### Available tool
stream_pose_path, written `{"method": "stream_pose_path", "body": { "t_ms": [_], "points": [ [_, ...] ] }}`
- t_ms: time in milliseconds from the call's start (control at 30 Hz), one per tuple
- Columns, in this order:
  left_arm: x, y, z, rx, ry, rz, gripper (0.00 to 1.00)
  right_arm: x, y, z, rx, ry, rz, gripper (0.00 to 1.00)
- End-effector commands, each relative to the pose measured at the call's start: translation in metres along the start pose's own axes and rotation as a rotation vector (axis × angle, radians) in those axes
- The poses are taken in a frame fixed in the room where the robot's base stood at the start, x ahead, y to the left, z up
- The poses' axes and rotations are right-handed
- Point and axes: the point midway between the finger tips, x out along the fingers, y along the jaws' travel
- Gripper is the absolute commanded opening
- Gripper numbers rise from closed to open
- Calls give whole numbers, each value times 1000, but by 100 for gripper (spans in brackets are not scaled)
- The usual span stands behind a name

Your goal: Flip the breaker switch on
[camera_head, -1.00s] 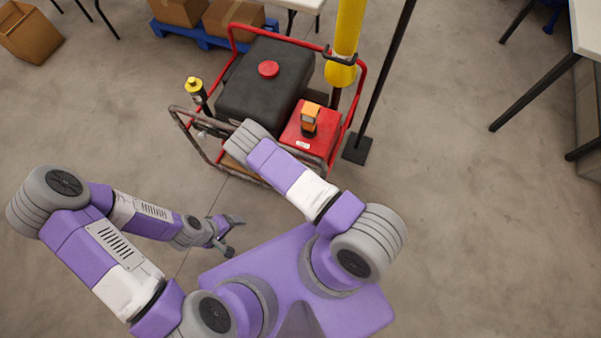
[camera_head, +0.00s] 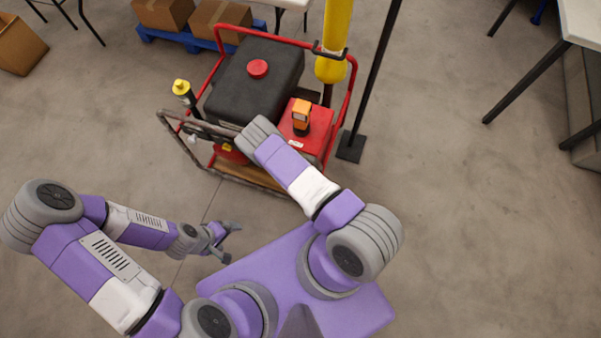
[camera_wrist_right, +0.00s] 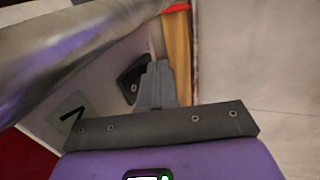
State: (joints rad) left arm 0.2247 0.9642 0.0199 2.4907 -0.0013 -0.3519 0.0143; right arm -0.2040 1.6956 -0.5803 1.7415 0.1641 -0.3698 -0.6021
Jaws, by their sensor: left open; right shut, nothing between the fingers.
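The pump machine (camera_head: 255,85) has a black tank, a red cap and a red tube frame, and stands on the floor ahead of me. In the right wrist view, a pale panel (camera_wrist_right: 100,82) carries a small black part (camera_wrist_right: 132,80) that may be the breaker switch; its on or off position cannot be told. My right gripper (camera_wrist_right: 156,68) is shut and empty, its fingertips beside this black part; contact is unclear. In the head view the right gripper is hidden beyond its own forearm at the machine's near side. My left gripper (camera_head: 231,242) is open and empty, low over the floor.
A metal frame tube (camera_wrist_right: 70,40) crosses close to the right wrist camera. A yellow post (camera_head: 335,40) and a black pole (camera_head: 372,80) stand at the machine's right. Boxes sit on a blue pallet (camera_head: 180,40) behind.

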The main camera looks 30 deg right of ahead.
Motion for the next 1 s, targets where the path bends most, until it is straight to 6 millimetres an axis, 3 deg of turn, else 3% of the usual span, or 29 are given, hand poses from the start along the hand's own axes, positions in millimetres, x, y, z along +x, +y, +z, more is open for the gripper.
{"method": "stream_pose_path", "body": {
  "t_ms": [100,1000],
  "points": [
    [10,-4,0,0,0,0,85,8,5,0,2,0,2,0],
    [-5,2,0,0,0,0,85,-11,10,0,1,0,1,0]
  ]
}}
